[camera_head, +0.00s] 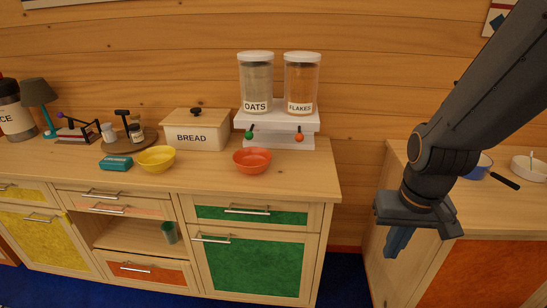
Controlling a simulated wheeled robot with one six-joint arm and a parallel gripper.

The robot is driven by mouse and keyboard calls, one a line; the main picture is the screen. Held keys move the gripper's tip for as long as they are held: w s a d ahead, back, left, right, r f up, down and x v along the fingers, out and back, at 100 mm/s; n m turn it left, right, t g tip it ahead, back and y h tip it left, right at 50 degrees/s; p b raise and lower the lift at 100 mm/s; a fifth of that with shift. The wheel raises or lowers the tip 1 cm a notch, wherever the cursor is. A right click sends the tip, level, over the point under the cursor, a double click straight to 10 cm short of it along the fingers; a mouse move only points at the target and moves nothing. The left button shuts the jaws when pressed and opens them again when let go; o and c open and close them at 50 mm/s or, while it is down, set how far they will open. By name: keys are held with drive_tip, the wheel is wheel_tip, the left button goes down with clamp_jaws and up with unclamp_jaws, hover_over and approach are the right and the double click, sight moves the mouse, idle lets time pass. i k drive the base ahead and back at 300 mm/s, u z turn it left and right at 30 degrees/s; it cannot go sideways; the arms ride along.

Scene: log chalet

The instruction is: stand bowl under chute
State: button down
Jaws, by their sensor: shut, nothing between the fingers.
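A red-orange bowl (252,160) stands upright on the wooden counter (300,170), in front of the white dispenser stand. A yellow bowl (157,159) stands upright to its left. The dispenser (270,120) holds an OATS canister (256,83) and a FLAKES canister (301,83). A green knob (249,134) is under the oats side and an orange knob (299,137) under the flakes side. The chute outlets themselves are not clear. My gripper (396,243) hangs at the right, pointing down beside the right counter, shut and empty, well apart from both bowls.
A bread box (195,131) stands behind and between the bowls. A teal packet (116,163), a round board (128,142) with jars and a lamp (38,95) are further left. A blue pan (481,168) and white dish (528,168) sit on the right counter. A gap separates the counters.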

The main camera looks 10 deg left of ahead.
sight(248, 160)
drive_tip(key=i, duration=0.55)
drive_tip(key=u, duration=0.8)
drive_tip(key=i, duration=0.4)
drive_tip(key=u, duration=0.45)
